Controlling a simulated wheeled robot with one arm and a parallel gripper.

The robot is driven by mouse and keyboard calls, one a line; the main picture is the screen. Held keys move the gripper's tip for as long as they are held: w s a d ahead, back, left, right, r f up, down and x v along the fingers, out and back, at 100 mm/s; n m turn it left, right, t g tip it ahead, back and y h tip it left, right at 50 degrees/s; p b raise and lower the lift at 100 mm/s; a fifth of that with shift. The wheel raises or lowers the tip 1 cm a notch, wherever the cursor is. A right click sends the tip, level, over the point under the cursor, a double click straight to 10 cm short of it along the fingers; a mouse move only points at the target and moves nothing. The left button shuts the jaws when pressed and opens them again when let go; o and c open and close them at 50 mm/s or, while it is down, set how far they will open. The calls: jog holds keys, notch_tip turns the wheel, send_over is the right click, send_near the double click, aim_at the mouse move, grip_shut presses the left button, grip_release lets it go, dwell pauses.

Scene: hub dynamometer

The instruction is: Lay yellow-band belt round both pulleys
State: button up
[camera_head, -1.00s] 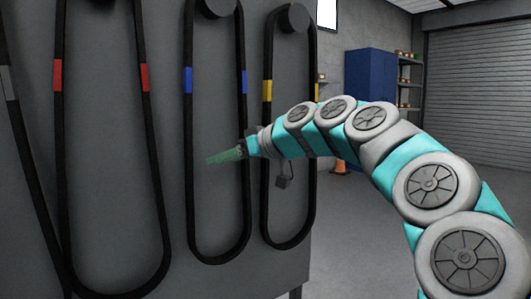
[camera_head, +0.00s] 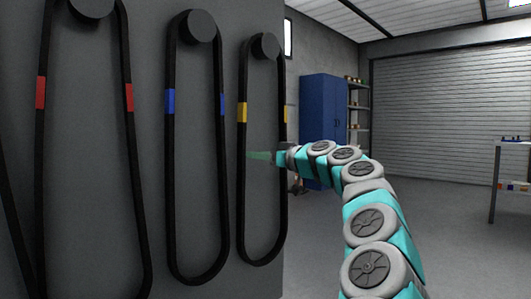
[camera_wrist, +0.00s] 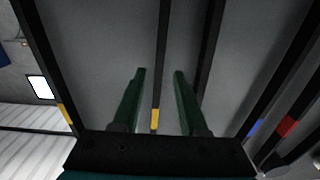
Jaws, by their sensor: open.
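The yellow-band belt (camera_head: 242,170) is a long black loop hanging from a round peg (camera_head: 265,46) on a grey panel, with a yellow mark on each strand. My gripper (camera_head: 260,156) is in front of this belt, between its two strands as seen in the head view. In the wrist view my gripper (camera_wrist: 158,72) has its two green fingers apart. A black strand with a yellow mark (camera_wrist: 155,120) shows between them. I cannot tell how far the strand is from the fingers. The belt hangs free of the fingers' grip. No pulleys for it are recognisable.
A blue-band belt (camera_head: 171,180) and a red-band belt (camera_head: 128,170) hang to the left on the same panel (camera_head: 85,200). A blue cabinet (camera_head: 322,120), shelves and a roller door (camera_head: 440,110) stand behind. A table (camera_head: 510,146) is at far right. Floor between is open.

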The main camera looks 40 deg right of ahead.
aim_at(244, 148)
jog(key=w+p, duration=0.1)
jog(key=w, duration=0.1)
jog(key=w+p, duration=0.1)
jog(key=w, duration=0.1)
jog(key=shift+a, duration=0.2)
jog(key=shift+w+a, duration=0.1)
jog(key=shift+w, duration=1.3)
grip_shut()
dwell(0.4)
jog(key=shift+r+p, duration=0.5)
jog(key=shift+r, duration=0.4)
jog(key=shift+s+f, duration=0.1)
